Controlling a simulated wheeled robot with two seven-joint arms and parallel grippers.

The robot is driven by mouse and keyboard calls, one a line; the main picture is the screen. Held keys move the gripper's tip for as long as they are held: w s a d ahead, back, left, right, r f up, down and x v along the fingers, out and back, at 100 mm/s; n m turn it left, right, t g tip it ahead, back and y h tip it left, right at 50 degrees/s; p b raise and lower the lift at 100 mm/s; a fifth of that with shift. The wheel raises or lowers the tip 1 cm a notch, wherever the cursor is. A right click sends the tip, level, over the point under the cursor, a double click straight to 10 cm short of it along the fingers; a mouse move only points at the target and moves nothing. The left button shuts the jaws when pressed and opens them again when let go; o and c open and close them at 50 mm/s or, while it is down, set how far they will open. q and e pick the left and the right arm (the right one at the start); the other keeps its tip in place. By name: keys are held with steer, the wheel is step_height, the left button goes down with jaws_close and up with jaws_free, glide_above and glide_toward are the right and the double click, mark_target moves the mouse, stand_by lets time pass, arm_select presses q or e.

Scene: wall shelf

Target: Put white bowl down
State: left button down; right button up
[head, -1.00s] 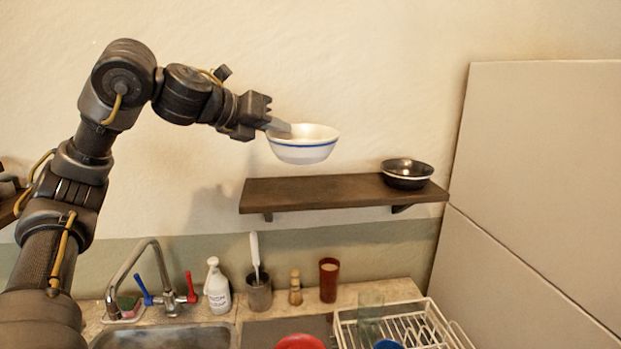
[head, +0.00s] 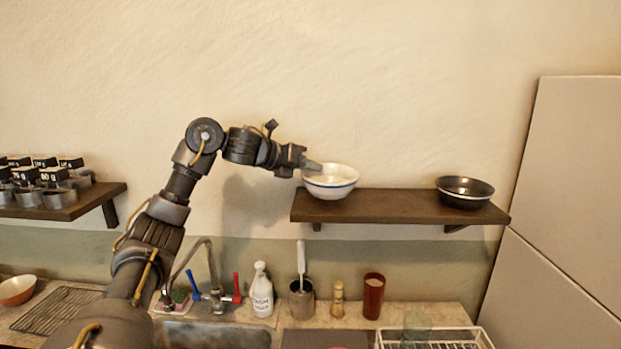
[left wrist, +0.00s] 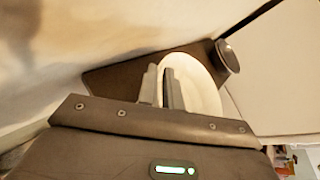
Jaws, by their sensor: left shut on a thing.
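The white bowl (head: 332,186) with a blue band is at the left end of the dark wall shelf (head: 400,204) in the head view, upright. Its base looks level with the shelf top; I cannot tell for sure whether it touches. My left gripper (head: 312,167) is shut on the bowl's left rim. In the left wrist view the two fingers (left wrist: 160,88) pinch the near rim of the white bowl (left wrist: 200,85), with the shelf (left wrist: 115,78) behind it. My right gripper is not in view.
A black bowl (head: 464,191) stands at the shelf's right end, with bare shelf between the bowls. Labelled tins (head: 45,180) stand on another shelf at left.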

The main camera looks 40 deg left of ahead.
arm_select(q)
step_height(320, 180, down, 2)
steer(key=shift+p, duration=0.3)
steer(key=shift+f, duration=0.5)
steer(key=c, duration=1.6)
jaws_free()
steer(key=shift+o, duration=0.2)
steer(key=b+v, duration=0.3)
steer(key=v, duration=0.9)
steer(key=shift+d, duration=0.1)
